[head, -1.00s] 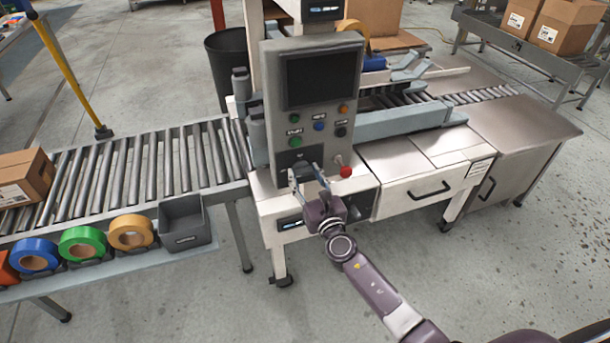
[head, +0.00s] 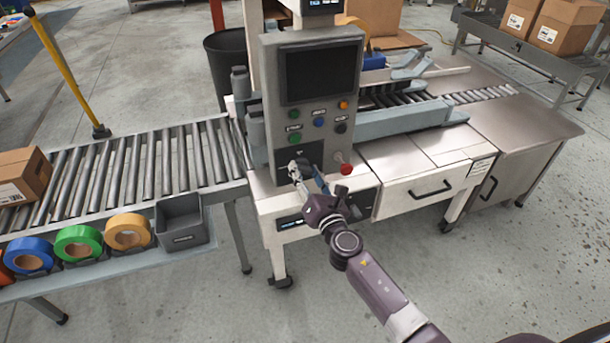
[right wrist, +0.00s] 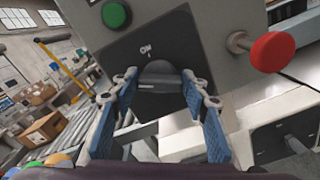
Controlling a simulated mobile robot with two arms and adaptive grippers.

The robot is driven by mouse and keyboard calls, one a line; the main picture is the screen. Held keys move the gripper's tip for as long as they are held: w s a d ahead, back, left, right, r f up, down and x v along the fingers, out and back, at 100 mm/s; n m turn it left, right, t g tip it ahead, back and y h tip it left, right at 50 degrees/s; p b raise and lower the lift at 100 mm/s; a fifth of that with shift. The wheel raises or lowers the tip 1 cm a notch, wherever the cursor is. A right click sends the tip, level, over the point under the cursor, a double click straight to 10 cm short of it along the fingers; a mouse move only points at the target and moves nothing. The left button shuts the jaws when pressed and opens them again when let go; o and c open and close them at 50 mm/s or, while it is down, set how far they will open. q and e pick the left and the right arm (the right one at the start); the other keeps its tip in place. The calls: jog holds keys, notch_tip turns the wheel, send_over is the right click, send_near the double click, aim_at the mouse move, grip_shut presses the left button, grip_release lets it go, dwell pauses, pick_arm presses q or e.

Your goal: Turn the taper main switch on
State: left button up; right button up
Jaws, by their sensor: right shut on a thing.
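The taper's grey control box (head: 353,70) stands over the conveyor, with a dark screen and several buttons. Low on its face is a black plate (right wrist: 120,45) marked "ON", seen in the right wrist view. The main switch (right wrist: 158,69), a dark rounded knob, sits just below that mark. My right gripper (right wrist: 160,84) is shut on the switch, with a blue-padded finger on each side. It also shows in the head view (head: 305,176), where it mostly covers the knob. The knob's exact angle is hard to tell. My left gripper is out of view.
A red mushroom button (right wrist: 273,52) sticks out right of the switch, close to my right gripper. A green button (right wrist: 116,14) is above the plate. A grey bin (head: 181,222) and tape rolls (head: 128,232) lie left along the roller conveyor (head: 150,165).

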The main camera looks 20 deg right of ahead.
jog(key=m+b, duration=0.1)
jog(key=m, duration=0.5)
jog(key=shift+f+b, duration=0.2)
jog(key=shift+b, duration=0.2)
jog(key=m, duration=0.6)
jog(key=shift+d+b, duration=0.1)
jog(key=shift+b, duration=0.2)
jog(key=o, duration=1.2)
jog(key=shift+c, duration=0.2)
jog(key=shift+s, duration=0.1)
jog(key=s, duration=1.2)
jog(key=shift+d, duration=0.2)
jog(key=shift+w, duration=0.1)
